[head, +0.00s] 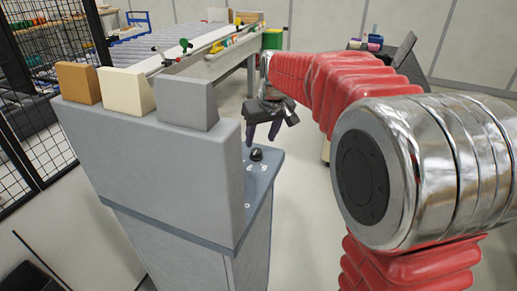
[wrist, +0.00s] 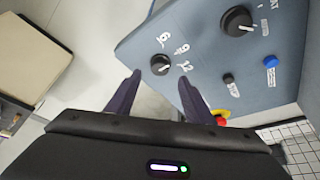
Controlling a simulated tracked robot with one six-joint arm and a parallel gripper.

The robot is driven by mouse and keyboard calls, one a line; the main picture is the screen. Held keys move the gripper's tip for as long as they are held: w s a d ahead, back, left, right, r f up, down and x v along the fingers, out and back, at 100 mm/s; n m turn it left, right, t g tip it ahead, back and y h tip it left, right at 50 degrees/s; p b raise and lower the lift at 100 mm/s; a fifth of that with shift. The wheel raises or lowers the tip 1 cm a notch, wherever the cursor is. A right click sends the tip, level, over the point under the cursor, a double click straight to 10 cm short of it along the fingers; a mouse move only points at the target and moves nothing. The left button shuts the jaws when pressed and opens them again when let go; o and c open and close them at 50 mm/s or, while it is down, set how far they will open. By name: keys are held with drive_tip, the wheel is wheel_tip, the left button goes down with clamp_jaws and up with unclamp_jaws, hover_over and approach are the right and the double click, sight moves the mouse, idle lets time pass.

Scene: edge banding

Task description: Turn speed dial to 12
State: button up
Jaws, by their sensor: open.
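The speed dial (wrist: 158,61) is a small black knob with a white mark, beside the printed numbers 6, 9 and 12 on a blue-grey panel (wrist: 205,65). Its mark points to the right and slightly up, roughly toward 9; the exact setting is hard to read. My gripper (wrist: 160,78) is open, its two dark fingertips on either side of the dial's near edge in the wrist view, with no contact visible. In the head view my gripper (head: 262,136) hangs above the panel, and a black knob (head: 256,154) shows below it.
A larger black dial (wrist: 236,20), a black button (wrist: 228,78), a blue button (wrist: 269,61) and a red-and-yellow button (wrist: 220,118) share the panel. The tall grey machine housing (head: 150,160) stands left of my gripper, bearing three blocks. Open floor lies to the right.

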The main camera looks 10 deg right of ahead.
sight(257, 151)
drive_tip(key=x, duration=0.6)
drive_tip(key=shift+w+f, duration=0.1)
drive_tip(key=shift+f, duration=0.25)
drive_tip(key=c, duration=1)
